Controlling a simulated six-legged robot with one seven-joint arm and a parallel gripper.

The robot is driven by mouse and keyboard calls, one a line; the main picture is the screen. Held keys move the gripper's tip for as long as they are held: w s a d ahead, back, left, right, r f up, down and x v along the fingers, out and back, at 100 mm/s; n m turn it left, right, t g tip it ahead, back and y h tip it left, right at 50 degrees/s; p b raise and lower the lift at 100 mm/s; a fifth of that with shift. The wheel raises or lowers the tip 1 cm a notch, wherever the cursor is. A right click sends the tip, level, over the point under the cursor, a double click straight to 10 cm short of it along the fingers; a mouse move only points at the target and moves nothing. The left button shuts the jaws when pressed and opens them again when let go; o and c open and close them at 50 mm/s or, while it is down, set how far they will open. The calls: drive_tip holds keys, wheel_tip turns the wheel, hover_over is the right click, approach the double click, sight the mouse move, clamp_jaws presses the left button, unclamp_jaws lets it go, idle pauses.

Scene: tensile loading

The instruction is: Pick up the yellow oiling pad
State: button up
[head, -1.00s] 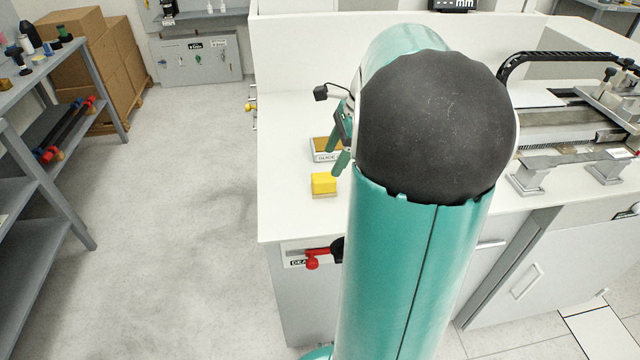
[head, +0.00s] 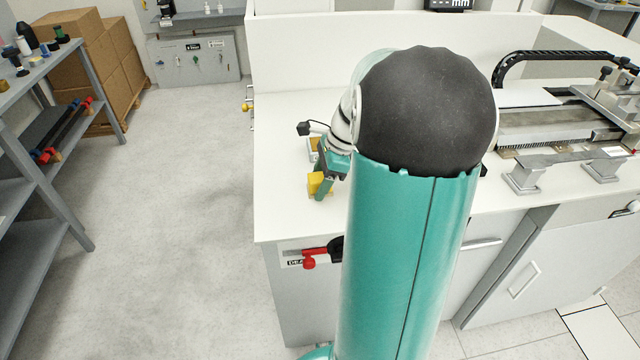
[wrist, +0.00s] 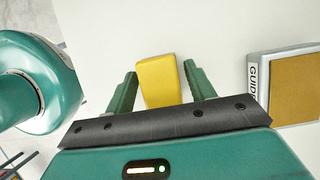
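The yellow oiling pad (head: 316,184) is a small yellow block on the white bench top near its left front edge. In the wrist view the pad (wrist: 158,80) lies between the two green fingers of my gripper (wrist: 160,82). The fingers are open, with a gap showing on each side of the pad. In the head view my gripper (head: 325,180) is at the pad and covers part of it. I cannot tell how far down the fingers reach along the pad.
A tray with a tan surface, marked GUIDE (wrist: 290,88), lies right of the pad in the wrist view. A machine (head: 560,125) stands on the right of the bench. The left bench corner is clear.

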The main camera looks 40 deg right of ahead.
drive_tip(key=c, duration=0.7)
drive_tip(key=shift+r, duration=0.15)
drive_tip(key=shift+c, duration=0.2)
drive_tip(key=shift+w+r, duration=0.1)
drive_tip(key=shift+r, duration=0.45)
drive_tip(key=s+a+r, duration=0.1)
drive_tip(key=s+r, duration=1)
drive_tip(key=s, duration=0.3)
drive_tip(key=shift+r, duration=0.35)
drive_tip(key=o, duration=0.3)
drive_tip(key=shift+c, duration=1)
